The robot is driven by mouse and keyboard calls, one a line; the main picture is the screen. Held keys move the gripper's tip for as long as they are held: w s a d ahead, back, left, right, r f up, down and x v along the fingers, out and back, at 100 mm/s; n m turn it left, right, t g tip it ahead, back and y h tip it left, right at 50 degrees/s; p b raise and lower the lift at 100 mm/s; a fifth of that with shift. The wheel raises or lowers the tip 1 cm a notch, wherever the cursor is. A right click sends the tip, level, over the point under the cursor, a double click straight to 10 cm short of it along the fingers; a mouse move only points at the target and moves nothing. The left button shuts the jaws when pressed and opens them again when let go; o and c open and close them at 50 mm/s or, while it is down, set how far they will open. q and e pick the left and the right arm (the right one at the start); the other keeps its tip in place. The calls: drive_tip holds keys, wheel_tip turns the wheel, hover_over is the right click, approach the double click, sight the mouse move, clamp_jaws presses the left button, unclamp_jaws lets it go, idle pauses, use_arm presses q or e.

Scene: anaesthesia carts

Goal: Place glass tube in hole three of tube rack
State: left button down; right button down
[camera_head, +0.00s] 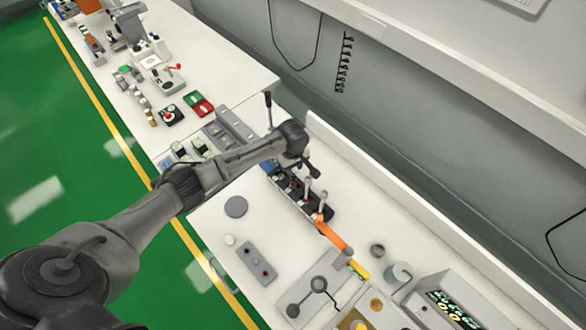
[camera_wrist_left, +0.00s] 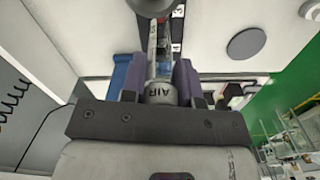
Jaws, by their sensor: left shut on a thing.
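My left gripper (camera_head: 311,169) is over the back part of the near table, at the tube rack. In the left wrist view its two purple-grey fingers (camera_wrist_left: 158,82) are shut on a clear glass tube (camera_wrist_left: 161,62), which lies between them and points away from the wrist. The dark tube rack (camera_head: 318,212) stands below the gripper. Its black, white-numbered strip (camera_wrist_left: 178,32) shows beside the tube in the wrist view. The holes are partly hidden, and I cannot tell whether the tube's end is inside one. My right gripper is not in view.
An orange-handled tool (camera_head: 331,235) lies close to the rack. A grey disc (camera_head: 236,207) and a grey control box (camera_head: 257,263) lie on the white table. A meter with a lit display (camera_head: 452,308) stands at lower right. A raised ledge runs along the back.

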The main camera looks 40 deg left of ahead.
use_arm(q)
drive_tip(key=shift+f, duration=1.25)
drive_tip(key=c, duration=0.9)
unclamp_jaws()
drive_tip(key=shift+o, duration=0.2)
